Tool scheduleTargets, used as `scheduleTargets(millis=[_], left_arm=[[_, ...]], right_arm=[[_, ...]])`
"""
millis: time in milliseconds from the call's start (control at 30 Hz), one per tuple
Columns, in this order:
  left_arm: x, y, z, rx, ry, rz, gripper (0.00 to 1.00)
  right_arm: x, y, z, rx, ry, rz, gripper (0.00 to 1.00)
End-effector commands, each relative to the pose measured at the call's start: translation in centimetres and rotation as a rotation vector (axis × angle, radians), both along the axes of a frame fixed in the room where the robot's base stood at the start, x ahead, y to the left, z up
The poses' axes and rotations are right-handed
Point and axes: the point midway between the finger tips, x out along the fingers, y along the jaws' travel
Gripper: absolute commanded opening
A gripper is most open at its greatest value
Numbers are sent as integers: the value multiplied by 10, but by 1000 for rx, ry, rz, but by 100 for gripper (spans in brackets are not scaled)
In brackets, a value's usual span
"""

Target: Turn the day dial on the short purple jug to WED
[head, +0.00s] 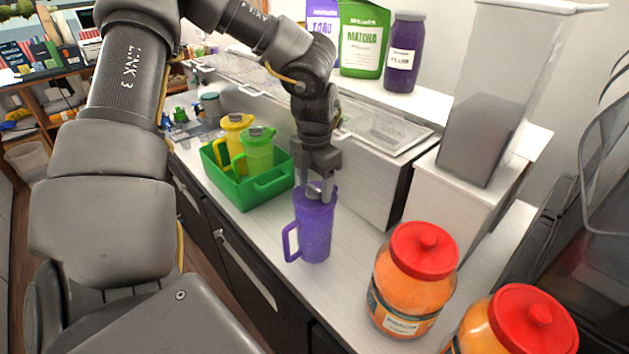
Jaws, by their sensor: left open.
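The purple jug (315,236) stands upright on the white counter, with its handle toward the left. My left gripper (318,194) points down at the top of the jug, its fingers open at the lid. The day dial is hidden by the fingers or too small to make out, so its setting cannot be read. I cannot tell whether the fingers touch the dial. My right gripper is not in view.
A green crate (262,192) left of the jug holds a yellow jug (234,140) and a green jug (258,153). Orange jars with red lids (413,285) stand at the front right. A metal-lidded counter unit (375,180) is behind the jug. Bare counter (350,262) lies right of the jug.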

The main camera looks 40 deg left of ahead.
Motion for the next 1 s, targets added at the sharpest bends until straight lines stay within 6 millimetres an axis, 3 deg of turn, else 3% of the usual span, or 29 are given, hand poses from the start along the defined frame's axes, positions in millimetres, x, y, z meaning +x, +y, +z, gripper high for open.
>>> scheduleTargets(millis=[67, 400, 667, 1000], left_arm=[[0, 0, 0, 0, 0, 0, 61], [0, 0, 0, 0, 0, 0, 18], [0, 0, -2, 0, -1, 23, 16], [1, 0, -7, 2, -4, 223, 16]], right_arm=[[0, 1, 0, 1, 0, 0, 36], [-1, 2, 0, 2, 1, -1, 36], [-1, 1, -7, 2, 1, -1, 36], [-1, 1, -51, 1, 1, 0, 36]])
